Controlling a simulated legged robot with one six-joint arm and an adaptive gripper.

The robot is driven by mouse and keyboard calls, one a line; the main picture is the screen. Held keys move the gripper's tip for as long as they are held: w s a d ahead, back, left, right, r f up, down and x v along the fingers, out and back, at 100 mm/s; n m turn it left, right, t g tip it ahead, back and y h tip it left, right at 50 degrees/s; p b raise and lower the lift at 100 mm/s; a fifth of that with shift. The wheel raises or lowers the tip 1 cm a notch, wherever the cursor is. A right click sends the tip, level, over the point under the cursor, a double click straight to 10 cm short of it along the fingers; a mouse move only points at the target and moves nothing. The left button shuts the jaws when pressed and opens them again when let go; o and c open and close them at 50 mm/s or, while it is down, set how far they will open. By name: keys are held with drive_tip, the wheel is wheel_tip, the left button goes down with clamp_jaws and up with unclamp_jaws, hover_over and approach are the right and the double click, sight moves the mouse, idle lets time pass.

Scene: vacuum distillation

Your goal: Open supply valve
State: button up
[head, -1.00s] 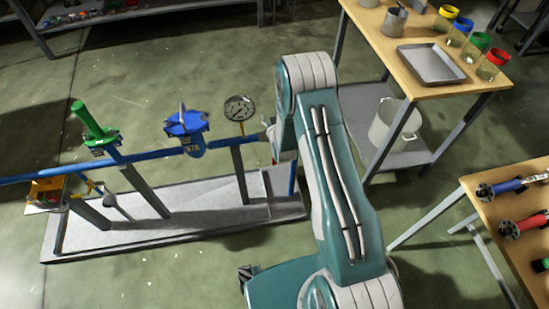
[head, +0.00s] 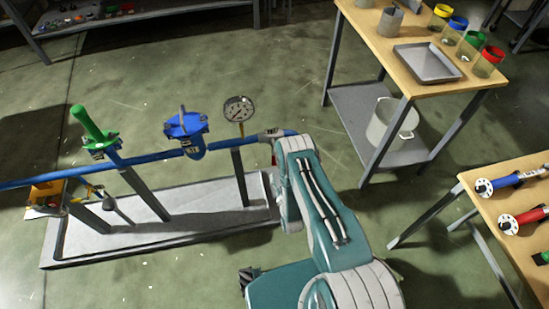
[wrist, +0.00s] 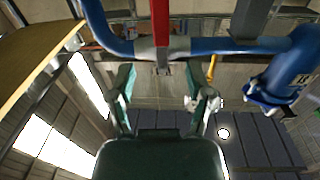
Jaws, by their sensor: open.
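A blue pipe (head: 225,145) runs across the picture, with a grey valve body (head: 268,134) near its right end. A red lever (head: 274,157) hangs down from it, partly hidden by my arm. In the wrist view, the lever (wrist: 160,18) and the grey valve body (wrist: 163,47) are just beyond my gripper (wrist: 163,88). The gripper is open and empty, its fingers spread either side of the lever's line, apart from it. The head view hides the gripper behind my arm. No label marks the supply valve.
A dial gauge (head: 239,109), a blue pipe fitting (head: 188,130) and a green handle (head: 90,123) stand along the pipe above a grey base (head: 160,238). A wooden table (head: 400,60) stands at upper right, another (head: 480,212) at lower right. Green floor lies open between.

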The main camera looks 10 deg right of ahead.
drive_tip(key=w, duration=0.9)
drive_tip(key=shift+w, duration=0.1)
clamp_jaws()
